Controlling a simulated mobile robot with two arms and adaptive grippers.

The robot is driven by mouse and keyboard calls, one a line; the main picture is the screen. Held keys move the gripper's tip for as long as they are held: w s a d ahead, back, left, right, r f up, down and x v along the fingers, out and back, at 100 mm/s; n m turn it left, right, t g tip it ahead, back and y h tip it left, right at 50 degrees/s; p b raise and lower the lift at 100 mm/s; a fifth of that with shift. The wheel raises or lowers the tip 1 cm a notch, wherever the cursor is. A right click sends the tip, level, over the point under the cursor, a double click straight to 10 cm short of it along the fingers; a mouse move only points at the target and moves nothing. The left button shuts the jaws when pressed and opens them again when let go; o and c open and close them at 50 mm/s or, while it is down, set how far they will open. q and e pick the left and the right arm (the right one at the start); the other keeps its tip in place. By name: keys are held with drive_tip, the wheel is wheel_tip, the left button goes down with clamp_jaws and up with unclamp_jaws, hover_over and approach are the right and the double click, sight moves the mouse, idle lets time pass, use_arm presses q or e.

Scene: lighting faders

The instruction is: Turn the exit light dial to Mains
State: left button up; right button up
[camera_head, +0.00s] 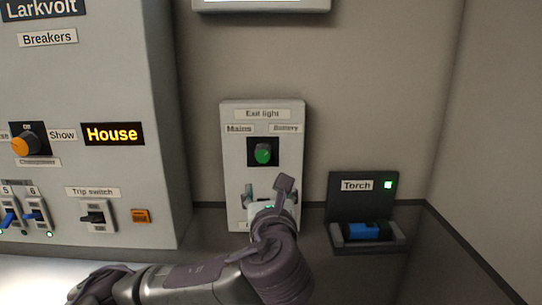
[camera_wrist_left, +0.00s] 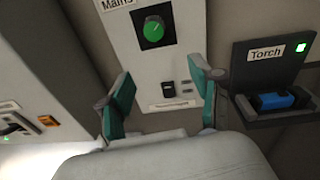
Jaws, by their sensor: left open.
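The exit light panel (camera_head: 235,175) is a pale box on the back wall, labelled Exit light, with Mains at upper left and Battery at upper right. Its green round dial (camera_head: 263,154) sits on a black square; which label it points to is too small to tell surely. The dial also shows in the left wrist view (camera_wrist_left: 154,30), beyond the fingers. My left gripper (camera_head: 267,191) is open and empty, in front of the panel's lower part, below the dial and apart from it. Its two teal-padded fingers show in the left wrist view (camera_wrist_left: 161,90). My gripper hides part of the panel's bottom.
A torch holder (camera_head: 363,190) with a blue torch (camera_head: 366,230) stands to the right, close to my gripper's side. The Larkvolt breaker cabinet (camera_head: 90,175) with switches and an orange knob (camera_head: 24,146) juts out at left. The wall above the panel is clear below a screen edge.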

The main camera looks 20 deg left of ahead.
sight(263, 156)
use_arm(q)
drive_tip(key=shift+m+t+y, duration=0.3)
drive_tip(key=p+x, duration=0.1)
drive_tip(key=x, duration=0.3)
drive_tip(key=r+x, duration=0.1)
drive_tip(key=x, duration=0.3)
drive_tip(key=r+p+x, duration=0.1)
drive_tip(key=x, duration=0.3)
drive_tip(key=shift+s+a+p, duration=0.15)
drive_tip(key=shift+a+p, duration=0.05)
drive_tip(key=shift+p, duration=0.15)
drive_tip(key=shift+x, duration=0.85)
drive_tip(key=shift+f, duration=0.15)
drive_tip(key=c, duration=1.1)
drive_tip(key=shift+c, duration=0.2)
